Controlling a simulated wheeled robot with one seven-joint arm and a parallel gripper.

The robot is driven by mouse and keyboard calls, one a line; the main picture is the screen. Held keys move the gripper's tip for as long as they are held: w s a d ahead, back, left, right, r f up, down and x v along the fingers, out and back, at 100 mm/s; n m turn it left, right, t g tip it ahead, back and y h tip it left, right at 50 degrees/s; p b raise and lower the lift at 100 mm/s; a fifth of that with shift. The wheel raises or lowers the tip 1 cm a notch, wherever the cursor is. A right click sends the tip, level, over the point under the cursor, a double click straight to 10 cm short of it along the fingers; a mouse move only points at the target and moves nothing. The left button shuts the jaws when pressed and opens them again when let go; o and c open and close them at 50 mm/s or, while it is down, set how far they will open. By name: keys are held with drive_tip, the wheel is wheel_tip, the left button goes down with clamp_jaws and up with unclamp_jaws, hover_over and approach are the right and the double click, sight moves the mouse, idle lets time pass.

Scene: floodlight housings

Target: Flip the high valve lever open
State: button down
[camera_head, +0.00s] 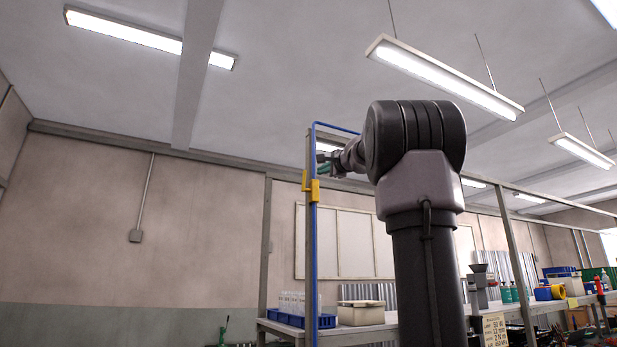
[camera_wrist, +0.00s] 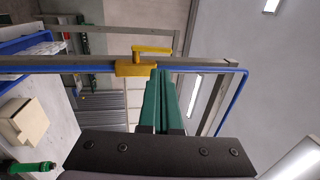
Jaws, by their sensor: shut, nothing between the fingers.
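The yellow valve (camera_head: 314,190) sits on an upright blue pipe. Its yellow lever (camera_head: 304,181) stands out on the left side and points up, roughly parallel to the pipe. In the wrist view, turned sideways, the valve body (camera_wrist: 132,69) and the lever (camera_wrist: 153,49) lie just beyond my fingertips. My gripper (camera_head: 322,160) has green fingers and is at the pipe, slightly above the valve. In the wrist view my gripper (camera_wrist: 158,70) is shut and empty, its tips beside the valve body's upper end. I cannot tell whether they touch it.
The blue pipe (camera_head: 314,250) runs along a grey post and bends right at the top. A bench below carries a blue rack (camera_head: 290,318) of clear tubes and a beige box (camera_head: 361,313). The space left of the post is clear.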

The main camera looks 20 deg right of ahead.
sight(305, 174)
drive_tip(key=w, duration=0.3)
drive_tip(key=w+r, duration=0.1)
drive_tip(key=w, duration=0.6)
drive_tip(key=shift+a+r, duration=0.2)
drive_tip(key=shift+r, duration=0.2)
drive_tip(key=shift+w+r, duration=0.2)
drive_tip(key=shift+w, duration=0.35)
drive_tip(key=shift+w+r, duration=0.1)
drive_tip(key=shift+r, duration=0.25)
